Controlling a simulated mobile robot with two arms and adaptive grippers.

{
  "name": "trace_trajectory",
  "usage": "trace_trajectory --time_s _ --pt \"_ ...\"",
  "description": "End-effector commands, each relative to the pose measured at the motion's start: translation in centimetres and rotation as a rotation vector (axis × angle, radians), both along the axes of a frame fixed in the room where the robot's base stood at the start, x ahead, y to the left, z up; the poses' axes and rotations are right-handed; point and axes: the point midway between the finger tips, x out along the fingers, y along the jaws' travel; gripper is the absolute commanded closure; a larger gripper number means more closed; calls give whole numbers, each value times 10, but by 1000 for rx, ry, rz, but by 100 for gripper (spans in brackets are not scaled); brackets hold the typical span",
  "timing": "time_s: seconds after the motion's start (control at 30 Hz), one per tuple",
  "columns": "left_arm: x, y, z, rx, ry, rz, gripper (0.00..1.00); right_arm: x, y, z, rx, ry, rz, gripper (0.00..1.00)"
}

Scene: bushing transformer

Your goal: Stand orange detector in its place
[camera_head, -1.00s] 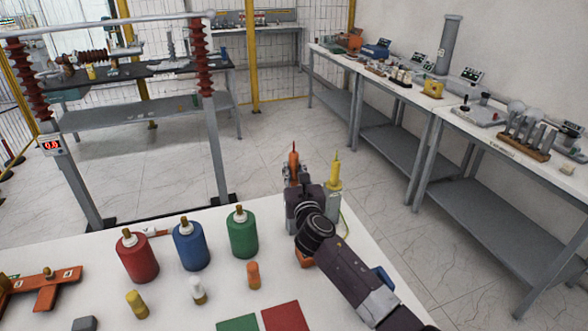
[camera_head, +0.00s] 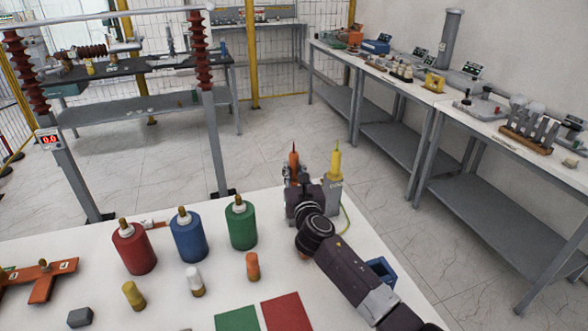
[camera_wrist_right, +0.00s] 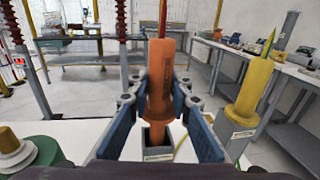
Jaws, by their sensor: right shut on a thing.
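The orange detector (camera_head: 294,160) is upright in my right gripper (camera_head: 293,180), near the far right corner of the white table. In the right wrist view, the blue fingers of the gripper (camera_wrist_right: 160,97) are shut on the orange detector (camera_wrist_right: 160,72) from both sides. Its lower end is at the opening of a grey square holder (camera_wrist_right: 157,153) and seems to be inside; how deep, I cannot tell. The yellow detector (camera_head: 336,160) stands just right of it in a similar grey holder; it also shows in the right wrist view (camera_wrist_right: 252,90). My left gripper is out of view.
Red (camera_head: 134,250), blue (camera_head: 189,238) and green (camera_head: 241,226) cylinders stand left of my arm. Small yellow, white and orange pieces stand in front of them. Green and red flat squares lie at the front edge. A grey side table (camera_head: 500,215) is beyond on the right.

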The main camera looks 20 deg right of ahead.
Motion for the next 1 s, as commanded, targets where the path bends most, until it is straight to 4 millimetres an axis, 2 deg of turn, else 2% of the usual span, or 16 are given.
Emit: trace_trajectory --time_s 1.0 --pt "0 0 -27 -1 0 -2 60 0 0 -33 0 -1 0 100"
